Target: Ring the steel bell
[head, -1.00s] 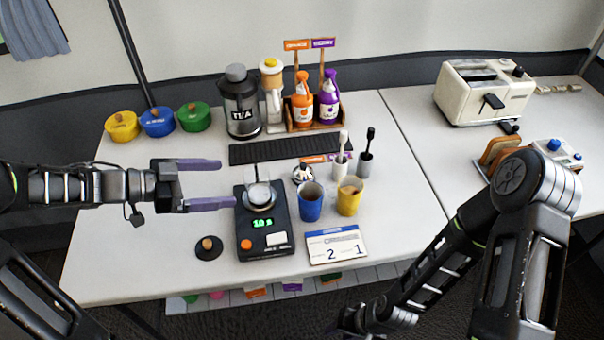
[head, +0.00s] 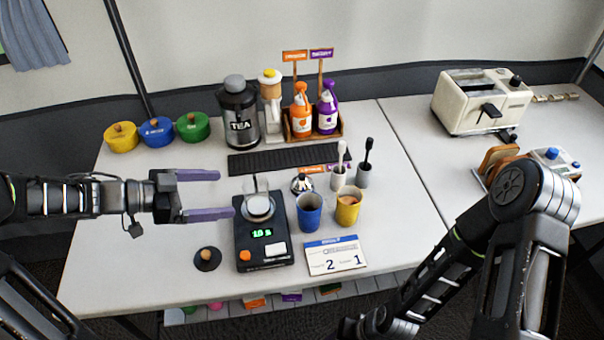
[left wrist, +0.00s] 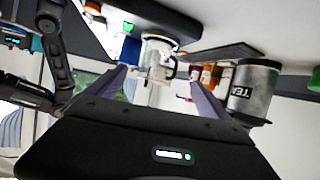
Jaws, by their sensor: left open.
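The small steel bell (head: 302,184), a shiny dome, stands on the white table behind the blue cup in the head view. The cup's rim is close in front of it. I cannot make the bell out in the left wrist view. My left gripper (head: 226,194) is open and empty, left of the bell, with its purple fingers pointing right. Its lower fingertip is near the black scale (head: 263,240), which stands between it and the bell. A metal vessel (left wrist: 157,52) shows between the fingers in the left wrist view. My right gripper is out of view.
The blue cup (head: 309,211) and yellow cup (head: 347,210) stand right of the scale. A black mat (head: 270,161), tea canister (head: 238,112) and bottle rack (head: 312,133) are behind. A dark tamper (head: 207,259) sits front left, a calendar (head: 335,257) front right.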

